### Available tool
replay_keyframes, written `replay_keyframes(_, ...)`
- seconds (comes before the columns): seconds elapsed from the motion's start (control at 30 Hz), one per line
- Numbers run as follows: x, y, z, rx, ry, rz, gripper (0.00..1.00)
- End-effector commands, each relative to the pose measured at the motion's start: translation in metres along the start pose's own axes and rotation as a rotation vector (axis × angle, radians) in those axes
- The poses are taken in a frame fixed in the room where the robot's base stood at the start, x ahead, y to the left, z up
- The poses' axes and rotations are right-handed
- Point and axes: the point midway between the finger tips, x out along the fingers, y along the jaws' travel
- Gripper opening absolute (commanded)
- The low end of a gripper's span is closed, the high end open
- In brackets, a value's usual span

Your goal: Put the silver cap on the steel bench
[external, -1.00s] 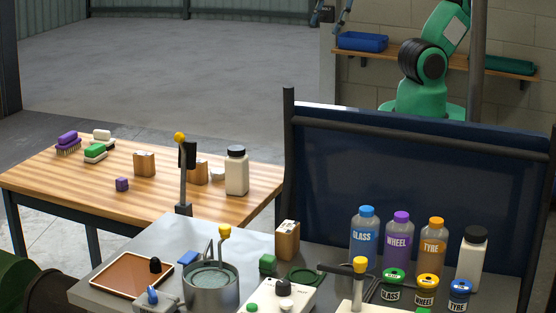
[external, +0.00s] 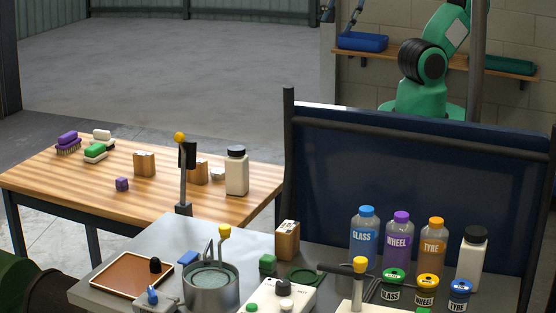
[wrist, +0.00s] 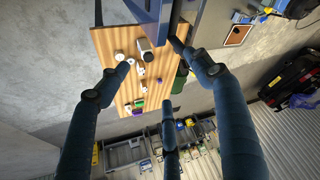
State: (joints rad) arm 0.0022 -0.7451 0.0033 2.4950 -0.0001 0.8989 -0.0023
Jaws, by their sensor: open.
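A small silver-white round piece, which looks like the silver cap (external: 217,174), lies on the wooden table between a wood-and-white box and a white bottle. It is partly hidden, and I cannot single it out surely in the wrist view. The steel bench (external: 150,246) is the grey surface in the foreground; it is crowded. My gripper (wrist: 155,68) has its dark blue fingers spread and empty, high above the wooden table. In the external view only parts of its fingers show at the top edge, far behind the table.
A blue panel (external: 400,185) stands upright behind the bench's right part. The bench holds a tray (external: 130,278), a pot (external: 211,292), bottles and a lever post (external: 183,180).

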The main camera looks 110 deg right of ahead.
Motion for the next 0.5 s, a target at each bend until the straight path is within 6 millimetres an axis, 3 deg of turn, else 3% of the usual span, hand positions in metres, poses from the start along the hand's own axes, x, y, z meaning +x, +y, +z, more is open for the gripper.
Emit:
replay_keyframes(0.27, 0.017, 0.011, -0.028, -0.001, -0.040, 0.014, 0.65)
replay_keyframes(0.5, 0.055, 0.033, -0.071, -0.006, -0.105, 0.031, 0.65)
